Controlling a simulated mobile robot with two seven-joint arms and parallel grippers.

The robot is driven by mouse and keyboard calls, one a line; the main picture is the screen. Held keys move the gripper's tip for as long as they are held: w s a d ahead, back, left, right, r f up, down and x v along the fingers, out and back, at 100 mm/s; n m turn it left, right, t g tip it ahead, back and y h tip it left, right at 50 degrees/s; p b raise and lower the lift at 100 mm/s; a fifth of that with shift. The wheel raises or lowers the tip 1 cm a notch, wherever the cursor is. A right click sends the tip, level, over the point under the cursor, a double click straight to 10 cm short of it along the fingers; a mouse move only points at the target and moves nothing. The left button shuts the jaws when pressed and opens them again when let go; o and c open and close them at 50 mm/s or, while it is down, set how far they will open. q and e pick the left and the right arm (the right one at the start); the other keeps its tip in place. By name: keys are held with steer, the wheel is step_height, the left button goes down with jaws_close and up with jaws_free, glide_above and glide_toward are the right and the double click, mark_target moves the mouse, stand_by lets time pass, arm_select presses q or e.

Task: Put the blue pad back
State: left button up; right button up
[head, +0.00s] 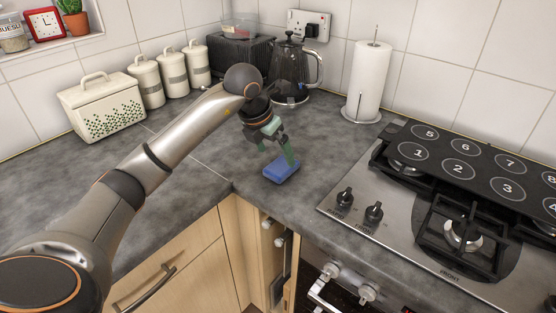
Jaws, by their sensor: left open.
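The blue pad (281,172) is a small flat block lying on the grey worktop, near the inner corner of the counter's front edge. My left gripper (276,152) points down at the pad's back edge, with its greenish fingers apart. One finger comes down at or just behind the pad; I cannot tell whether it touches. Nothing shows between the fingers. My right gripper is out of the frame.
A kettle (291,72) and a paper towel roll (369,80) stand behind. The hob (340,200) is to the right. A bread bin (102,105) and canisters stand at the back left. The worktop around the pad is clear.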

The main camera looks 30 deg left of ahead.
arm_select(q)
steer(key=v, duration=0.7)
stand_by(0.4)
